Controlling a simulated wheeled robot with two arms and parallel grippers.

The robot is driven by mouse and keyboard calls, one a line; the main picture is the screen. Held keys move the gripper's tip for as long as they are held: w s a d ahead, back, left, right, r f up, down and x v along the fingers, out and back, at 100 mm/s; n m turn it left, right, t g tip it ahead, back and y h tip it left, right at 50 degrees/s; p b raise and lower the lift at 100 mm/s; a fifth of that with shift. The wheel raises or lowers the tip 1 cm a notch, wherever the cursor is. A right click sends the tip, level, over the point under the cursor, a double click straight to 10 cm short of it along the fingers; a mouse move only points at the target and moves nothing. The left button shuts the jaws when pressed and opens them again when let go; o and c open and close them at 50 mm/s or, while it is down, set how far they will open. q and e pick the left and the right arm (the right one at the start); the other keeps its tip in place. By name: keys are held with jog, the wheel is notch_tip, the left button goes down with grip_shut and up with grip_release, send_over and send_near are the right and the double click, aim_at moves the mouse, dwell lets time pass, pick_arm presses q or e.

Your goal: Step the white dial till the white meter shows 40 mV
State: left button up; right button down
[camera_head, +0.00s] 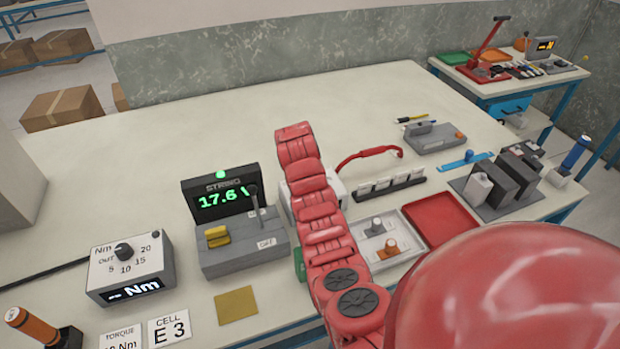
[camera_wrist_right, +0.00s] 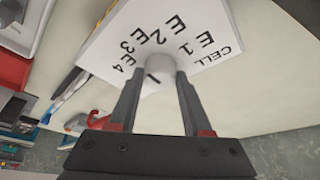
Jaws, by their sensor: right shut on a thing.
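In the right wrist view the white dial (camera_wrist_right: 158,68) is a round white knob with a short black mark. It stands on a white box face (camera_wrist_right: 110,38) printed CELL, E 1, E 2, E 3 and E 4. My right gripper (camera_wrist_right: 160,74) has one finger on each side of the knob and is shut on it. I cannot tell which label the mark picks. In the head view my red right arm covers most of the white box (camera_head: 333,184), the dial and the right gripper. No mV reading is visible. My left gripper is out of view.
Left of my arm stand a STRING meter (camera_head: 222,199) showing 17.6 V and a grey lever box (camera_head: 240,254). A Nm dial box (camera_head: 130,270) and a card reading CELL E 3 (camera_head: 169,328) are further left. Trays (camera_head: 440,218) and a black rack lie right.

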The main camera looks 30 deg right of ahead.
jog(key=shift+c, duration=1.6)
grip_release()
jog(key=shift+a+r, duration=0.2)
jog(key=shift+r, duration=0.35)
jog(key=b+v, duration=0.1)
jog(key=v, duration=0.4)
jog(key=shift+b, duration=0.35)
jog(key=p+v, duration=0.9)
jog(key=v, duration=0.2)
